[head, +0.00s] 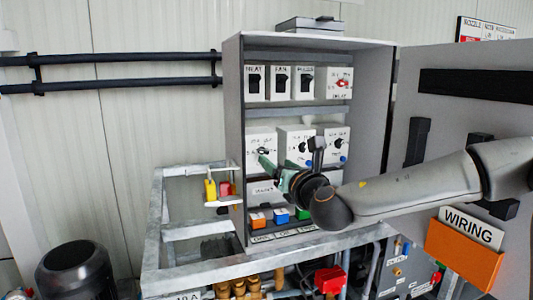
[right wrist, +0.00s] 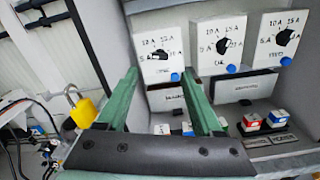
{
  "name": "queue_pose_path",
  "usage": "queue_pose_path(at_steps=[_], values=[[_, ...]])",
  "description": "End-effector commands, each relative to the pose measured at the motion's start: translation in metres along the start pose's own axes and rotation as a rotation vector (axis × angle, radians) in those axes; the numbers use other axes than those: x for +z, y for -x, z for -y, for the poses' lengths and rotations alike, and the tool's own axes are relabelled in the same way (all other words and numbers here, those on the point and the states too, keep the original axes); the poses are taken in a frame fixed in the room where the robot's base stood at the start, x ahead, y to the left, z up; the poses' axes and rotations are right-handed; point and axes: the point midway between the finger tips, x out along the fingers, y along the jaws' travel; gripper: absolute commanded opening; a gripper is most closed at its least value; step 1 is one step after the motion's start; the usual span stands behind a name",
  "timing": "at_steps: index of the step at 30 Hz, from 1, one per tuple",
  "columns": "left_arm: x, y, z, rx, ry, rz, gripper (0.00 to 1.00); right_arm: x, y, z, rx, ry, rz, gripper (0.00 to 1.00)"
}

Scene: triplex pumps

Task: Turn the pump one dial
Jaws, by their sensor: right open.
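Three white dial boxes with black knobs sit in a row in the open grey cabinet. The left dial (right wrist: 162,53) has a scale of amp marks; its lower label is too small to read. The middle dial (right wrist: 222,46) and right dial (right wrist: 284,38) look alike. In the head view the left dial (head: 262,150) is just beyond my right gripper (head: 276,172). In the right wrist view my right gripper (right wrist: 160,73) is open and empty, its green fingers on either side of the left dial's box below the knob. Contact cannot be told. My left gripper is not in view.
Above the dials are black switches (head: 280,82) and a red switch (head: 343,83). Coloured rocker switches (head: 281,215) sit below. A yellow padlock (right wrist: 82,108) hangs left of the cabinet (head: 234,145). The open door (head: 445,125) stands on the right, behind my right arm.

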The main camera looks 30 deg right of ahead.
Motion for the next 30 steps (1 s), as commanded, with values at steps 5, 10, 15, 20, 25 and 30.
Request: queue_pose_path(at_steps=[5, 10, 15, 20, 25, 30], values=[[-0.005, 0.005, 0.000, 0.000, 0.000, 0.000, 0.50, 0.000, -0.030, 0.000, -0.002, 0.003, -0.002, 0.68], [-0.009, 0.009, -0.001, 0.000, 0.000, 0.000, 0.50, 0.000, -0.055, 0.000, -0.002, 0.001, -0.002, 0.68], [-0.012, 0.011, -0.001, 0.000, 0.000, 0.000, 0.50, 0.000, -0.071, 0.000, -0.001, 0.000, -0.001, 0.68], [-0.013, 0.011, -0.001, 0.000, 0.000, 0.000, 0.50, -0.001, -0.078, 0.000, -0.001, -0.001, -0.001, 0.68], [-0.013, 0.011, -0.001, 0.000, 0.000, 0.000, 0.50, 0.000, -0.079, 0.000, 0.000, -0.002, 0.000, 0.68], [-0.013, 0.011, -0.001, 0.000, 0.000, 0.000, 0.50, 0.000, -0.079, 0.000, 0.000, -0.002, 0.000, 0.61]])
